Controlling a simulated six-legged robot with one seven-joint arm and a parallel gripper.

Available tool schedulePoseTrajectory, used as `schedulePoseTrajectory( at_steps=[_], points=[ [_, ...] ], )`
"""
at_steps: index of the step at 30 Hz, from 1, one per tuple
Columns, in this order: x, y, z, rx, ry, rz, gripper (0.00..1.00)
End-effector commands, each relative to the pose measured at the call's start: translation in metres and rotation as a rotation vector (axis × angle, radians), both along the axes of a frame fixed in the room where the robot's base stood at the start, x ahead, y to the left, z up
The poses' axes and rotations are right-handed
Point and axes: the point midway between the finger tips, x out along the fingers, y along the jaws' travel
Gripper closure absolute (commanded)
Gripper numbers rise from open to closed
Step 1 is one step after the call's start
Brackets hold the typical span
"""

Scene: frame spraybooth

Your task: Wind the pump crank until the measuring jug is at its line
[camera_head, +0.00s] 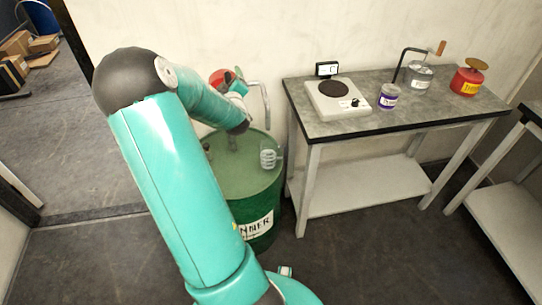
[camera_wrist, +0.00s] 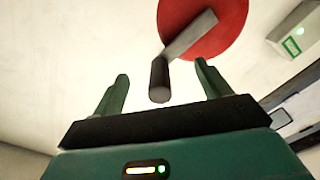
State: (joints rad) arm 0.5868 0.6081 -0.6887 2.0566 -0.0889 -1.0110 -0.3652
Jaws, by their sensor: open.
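The pump's red round body (camera_head: 219,76) shows above the green drum (camera_head: 255,195), partly hidden behind my arm. In the wrist view the red disc (camera_wrist: 225,22) carries a grey crank arm (camera_wrist: 190,38) ending in a dark handle (camera_wrist: 159,78). My gripper (camera_wrist: 161,70) is open, its two fingers on either side of the handle in the picture, with gaps to both. I cannot tell the depth between them. My gripper also shows small in the head view (camera_head: 238,88). The clear measuring jug (camera_head: 268,157) stands on the drum top under the grey spout (camera_head: 265,100); its level and line are unreadable.
A grey-topped bench (camera_head: 350,128) right of the drum holds a white hotplate-like device (camera_head: 325,107), a purple can (camera_head: 389,97), a clear jar (camera_head: 420,75) and a red can (camera_head: 466,82). Another bench (camera_head: 510,200) stands far right. Floor in front is clear.

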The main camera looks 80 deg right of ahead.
Motion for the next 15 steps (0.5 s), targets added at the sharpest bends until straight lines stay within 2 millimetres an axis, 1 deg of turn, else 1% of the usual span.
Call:
schedulePoseTrajectory(
  at_steps=[15],
  points=[
    [-0.022,0.042,0.000,0.000,-0.001,0.000,0.24]
  ],
)
